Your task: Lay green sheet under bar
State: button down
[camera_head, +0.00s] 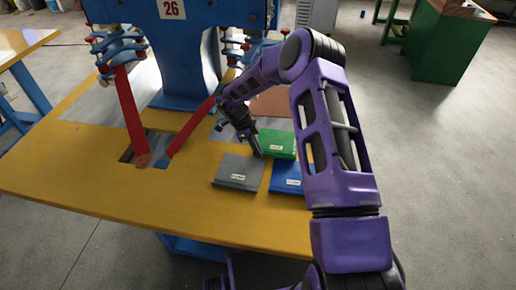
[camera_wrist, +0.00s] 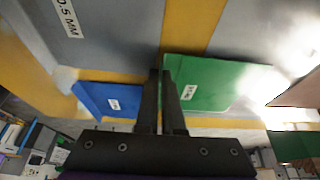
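The green sheet (camera_head: 277,144), with a white label, lies on the yellow table (camera_head: 120,195). It also shows in the wrist view (camera_wrist: 205,90), right of my fingers. My gripper (camera_head: 258,151) points down at its left edge, close to the grey sheet's corner. In the wrist view my two fingers (camera_wrist: 162,75) stand close together with a narrow gap. Whether they pinch the green sheet's edge is unclear. Two red arms (camera_head: 130,115) slope down from the blue machine (camera_head: 185,50) marked 26 to the tabletop; which part is the bar is unclear.
A grey sheet (camera_head: 238,172) and a blue sheet (camera_head: 287,178) lie in front of the green one; my arm partly hides the blue one. A rectangular opening (camera_head: 127,155) shows in the table by the red arms. The table's front left is clear.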

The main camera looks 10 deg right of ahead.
jog(key=shift+f, duration=0.15)
jog(key=c, duration=1)
grip_release()
jog(key=shift+c, duration=0.2)
jog(key=shift+r, duration=0.3)
jog(key=v, duration=1.2)
jog(key=shift+r+p, duration=0.2)
jog(key=shift+p, duration=0.25)
